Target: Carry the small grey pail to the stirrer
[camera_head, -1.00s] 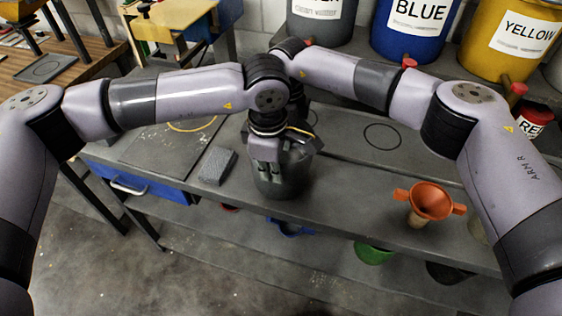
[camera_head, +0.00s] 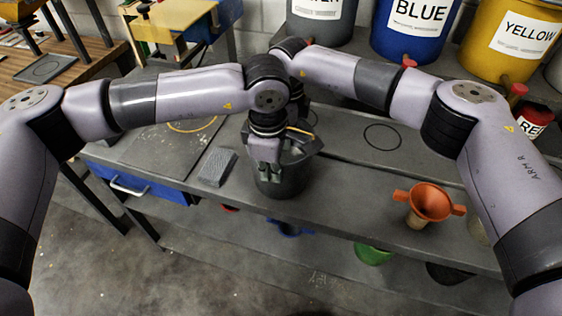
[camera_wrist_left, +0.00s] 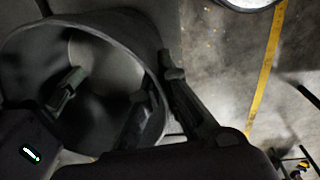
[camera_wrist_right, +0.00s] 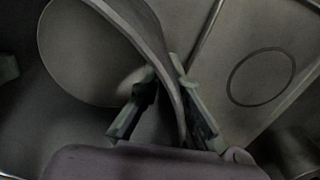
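The small grey pail (camera_head: 285,184) is upright at the middle of the bench, near its front edge; I cannot tell whether its base touches the bench. My left gripper (camera_head: 265,172) is at its near left rim. In the left wrist view the gripper (camera_wrist_left: 160,76) has one finger inside the pail (camera_wrist_left: 110,35) and one outside, pinching the wall. My right gripper (camera_wrist_right: 164,68) pinches the rim of the pail (camera_wrist_right: 85,50) likewise; in the head view it is mostly hidden behind the left wrist. The pail looks empty. I cannot identify the stirrer for sure.
A grey block (camera_head: 217,167) lies left of the pail. An orange funnel (camera_head: 431,201) stands at right. A yellow-topped machine (camera_head: 170,30) is at back left. A yellow ring mark lies on a dark mat (camera_head: 165,150); a black circle (camera_head: 382,137) marks bare bench at right. Large paint drums line the back.

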